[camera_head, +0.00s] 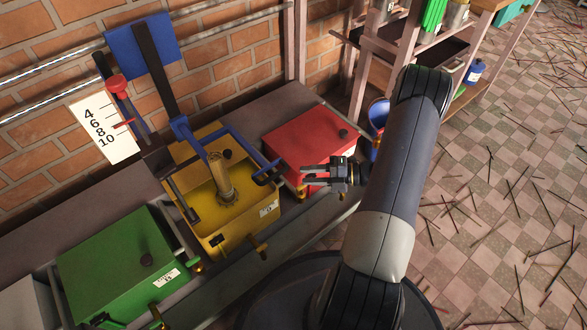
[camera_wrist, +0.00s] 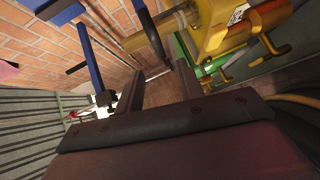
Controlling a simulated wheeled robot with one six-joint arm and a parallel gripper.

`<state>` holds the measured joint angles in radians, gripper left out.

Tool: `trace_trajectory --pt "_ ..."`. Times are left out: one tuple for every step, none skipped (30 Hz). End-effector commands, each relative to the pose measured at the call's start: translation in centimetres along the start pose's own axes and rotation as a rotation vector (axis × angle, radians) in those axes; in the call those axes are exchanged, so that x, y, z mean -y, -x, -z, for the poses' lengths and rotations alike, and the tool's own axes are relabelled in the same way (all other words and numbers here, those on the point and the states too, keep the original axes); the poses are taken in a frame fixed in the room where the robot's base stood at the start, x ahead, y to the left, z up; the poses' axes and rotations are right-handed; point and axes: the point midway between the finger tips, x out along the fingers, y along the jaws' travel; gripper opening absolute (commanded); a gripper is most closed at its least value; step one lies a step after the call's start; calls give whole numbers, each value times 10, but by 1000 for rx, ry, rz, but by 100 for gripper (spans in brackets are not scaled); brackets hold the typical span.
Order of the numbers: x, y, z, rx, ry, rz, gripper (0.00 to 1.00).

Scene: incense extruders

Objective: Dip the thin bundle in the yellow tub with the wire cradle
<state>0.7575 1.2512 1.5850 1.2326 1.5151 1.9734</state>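The yellow tub (camera_head: 262,212) stands in the middle of the bench, its lid off and yellow liquid inside. A tan bundle (camera_head: 221,180) stands slightly tilted in it, its lower end at the liquid. A blue frame (camera_head: 232,142), seemingly the cradle, passes over the tub beside the bundle; I cannot tell if it holds the bundle. My gripper (camera_head: 312,175) is open and empty, right of the tub, pointing left near the blue frame's right end (camera_head: 267,172). In the wrist view, the spread fingers (camera_wrist: 158,86) have nothing between them; the yellow tub (camera_wrist: 210,25) is at the upper right.
A closed red tub (camera_head: 310,140) stands behind my gripper and a closed green tub (camera_head: 112,262) at the left. A dark lever (camera_head: 157,75) with a blue plate (camera_head: 142,42) rises against the brick wall. A number scale (camera_head: 104,128) stands left. Shelving stands at the back right.

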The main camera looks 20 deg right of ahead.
Motion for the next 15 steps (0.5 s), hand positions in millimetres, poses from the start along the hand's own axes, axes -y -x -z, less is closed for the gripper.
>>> trace_trajectory --pt "1 -2 0 7 -23 -14 36" --pt "1 -3 0 8 -31 -18 36" --pt "0 -6 0 9 -35 -21 36" --pt "0 -9 0 8 -36 -21 36" --pt "0 -12 0 8 -35 -21 36" --pt "1 -18 0 7 -34 -20 36" --pt "1 -23 0 6 -33 -19 36" --pt "1 -28 0 6 -33 -18 36" --pt "2 -36 0 5 -33 -17 36" --pt "2 -42 0 5 -32 -17 36" --pt "2 -48 0 5 -32 -17 36" --pt "2 -56 0 4 -32 -17 36" --pt "2 -61 0 5 -31 -17 36" --pt "2 -67 0 4 -31 -16 36" --pt "1 -74 -1 5 -30 -16 36"
